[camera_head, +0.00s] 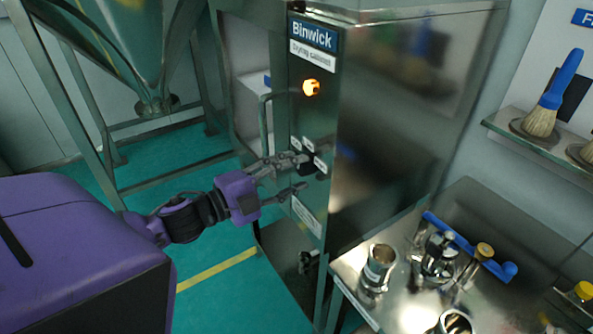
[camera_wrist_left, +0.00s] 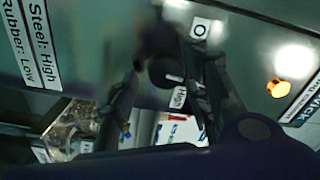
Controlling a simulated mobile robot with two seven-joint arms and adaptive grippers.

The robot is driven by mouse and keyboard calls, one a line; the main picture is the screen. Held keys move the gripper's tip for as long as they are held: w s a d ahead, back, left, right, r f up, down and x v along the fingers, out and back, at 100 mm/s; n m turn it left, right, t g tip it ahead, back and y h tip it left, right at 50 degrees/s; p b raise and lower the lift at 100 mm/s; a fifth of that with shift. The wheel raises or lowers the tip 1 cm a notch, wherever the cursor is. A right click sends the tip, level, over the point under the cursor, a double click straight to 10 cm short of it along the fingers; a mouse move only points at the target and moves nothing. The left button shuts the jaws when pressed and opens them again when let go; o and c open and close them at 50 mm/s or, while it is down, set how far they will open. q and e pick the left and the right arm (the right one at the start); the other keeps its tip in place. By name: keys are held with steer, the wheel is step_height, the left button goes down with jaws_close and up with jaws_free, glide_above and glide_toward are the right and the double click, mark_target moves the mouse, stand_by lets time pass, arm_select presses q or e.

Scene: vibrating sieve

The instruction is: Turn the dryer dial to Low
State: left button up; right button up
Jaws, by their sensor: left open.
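The black dryer dial (camera_head: 307,166) sits on the front panel of the drying cabinet (camera_head: 330,120), with small white labels around it. In the left wrist view the dial (camera_wrist_left: 163,72) shows a short white mark. No Low label beside the dial is readable. My left gripper (camera_head: 301,173) is open in front of the panel, its fingers close to the dial. In the left wrist view the fingers reach to either side of the dial; contact is unclear. My right gripper is out of view.
An orange lamp (camera_head: 311,87) glows above the dial. A panel sign (camera_wrist_left: 30,45) reads Steel: High, Rubber: Low. A cabinet handle (camera_head: 265,125) stands left of the dial. A metal table (camera_head: 400,312) with metal parts and a blue tool (camera_head: 470,245) is at right.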

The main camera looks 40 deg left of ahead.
arm_select(q)
steer(key=shift+w+d, duration=0.35)
steer(key=shift+w, duration=0.3)
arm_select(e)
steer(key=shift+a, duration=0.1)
arm_select(q)
steer(key=c, duration=1)
steer(key=shift+s+r+n+p, duration=0.1)
steer(key=shift+r+n+p, duration=0.05)
steer(key=shift+n+p, duration=0.5)
steer(key=shift+f, duration=0.35)
steer(key=o, duration=0.9)
steer(key=shift+c, duration=0.2)
steer(key=shift+o, duration=0.7)
steer(key=shift+r, duration=0.1)
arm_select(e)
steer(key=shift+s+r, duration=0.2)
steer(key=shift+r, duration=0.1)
